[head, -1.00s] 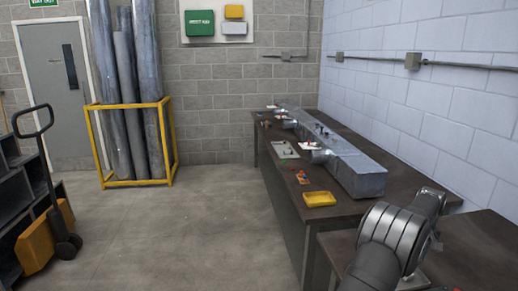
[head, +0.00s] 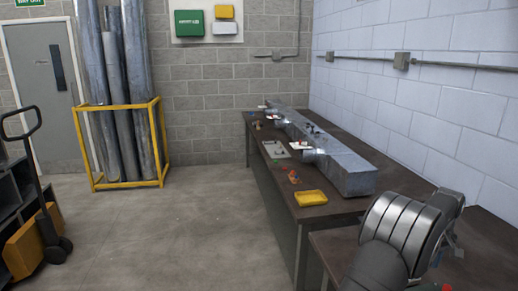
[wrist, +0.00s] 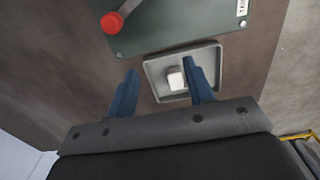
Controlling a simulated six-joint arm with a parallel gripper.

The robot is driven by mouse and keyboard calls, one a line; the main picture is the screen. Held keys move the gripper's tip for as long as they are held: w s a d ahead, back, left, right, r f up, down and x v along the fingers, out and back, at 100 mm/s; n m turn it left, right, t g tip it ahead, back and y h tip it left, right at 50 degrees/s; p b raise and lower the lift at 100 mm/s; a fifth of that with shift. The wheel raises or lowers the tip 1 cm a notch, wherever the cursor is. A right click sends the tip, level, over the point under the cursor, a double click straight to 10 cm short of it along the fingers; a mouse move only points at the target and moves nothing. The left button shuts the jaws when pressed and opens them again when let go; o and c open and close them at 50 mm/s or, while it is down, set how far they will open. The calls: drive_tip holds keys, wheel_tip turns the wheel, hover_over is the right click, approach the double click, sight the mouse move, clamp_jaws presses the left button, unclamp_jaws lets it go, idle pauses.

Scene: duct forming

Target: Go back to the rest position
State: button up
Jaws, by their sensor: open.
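My gripper (wrist: 162,82) shows in the wrist view with two blue fingers spread apart and nothing held between them. Beyond the fingers is a shallow grey metal tray (wrist: 154,94) with a small white block (wrist: 175,79) in it. From this view I cannot tell how far the fingers are from the tray. In the head view my arm is at the lower right, over the near bench, and the fingers are hidden there.
A dark green panel (wrist: 180,25) with a red knob (wrist: 112,22) lies beside the tray. A long metal duct (head: 345,172) lies on the far workbench (head: 265,150), with a yellow tray (head: 311,198) near its front edge. A yellow rack (head: 127,183) holds tall pipes. The floor between is clear.

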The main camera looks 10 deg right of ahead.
drive_tip(key=s+a+r, duration=0.1)
drive_tip(key=s+a, duration=0.1)
drive_tip(key=s, duration=1)
drive_tip(key=s+a+r, duration=0.1)
drive_tip(key=s+a, duration=0.1)
drive_tip(key=s, duration=1.1)
drive_tip(key=w+f, duration=0.2)
drive_tip(key=w, duration=0.1)
drive_tip(key=w+d+f, duration=0.1)
drive_tip(key=w+f, duration=0.1)
drive_tip(key=w, duration=0.2)
drive_tip(key=w+f, duration=0.3)
drive_tip(key=w, duration=0.1)
drive_tip(key=shift+w+d, duration=0.15)
drive_tip(key=shift+w, duration=0.05)
drive_tip(key=shift+w+f, duration=0.1)
drive_tip(key=shift+f, duration=0.8)
drive_tip(key=shift+r, duration=0.1)
drive_tip(key=shift+r, duration=0.35)
drive_tip(key=s+a+r, duration=0.1)
drive_tip(key=s+r, duration=0.7)
drive_tip(key=s, duration=0.3)
drive_tip(key=shift+w+d+r, duration=0.1)
drive_tip(key=shift+w+d, duration=0.2)
drive_tip(key=shift+w, duration=0.6)
drive_tip(key=shift+w+d+r, duration=0.1)
drive_tip(key=shift+w+d, duration=0.25)
drive_tip(key=shift+w, duration=0.55)
drive_tip(key=shift+w+d, duration=0.3)
drive_tip(key=shift+w, duration=0.6)
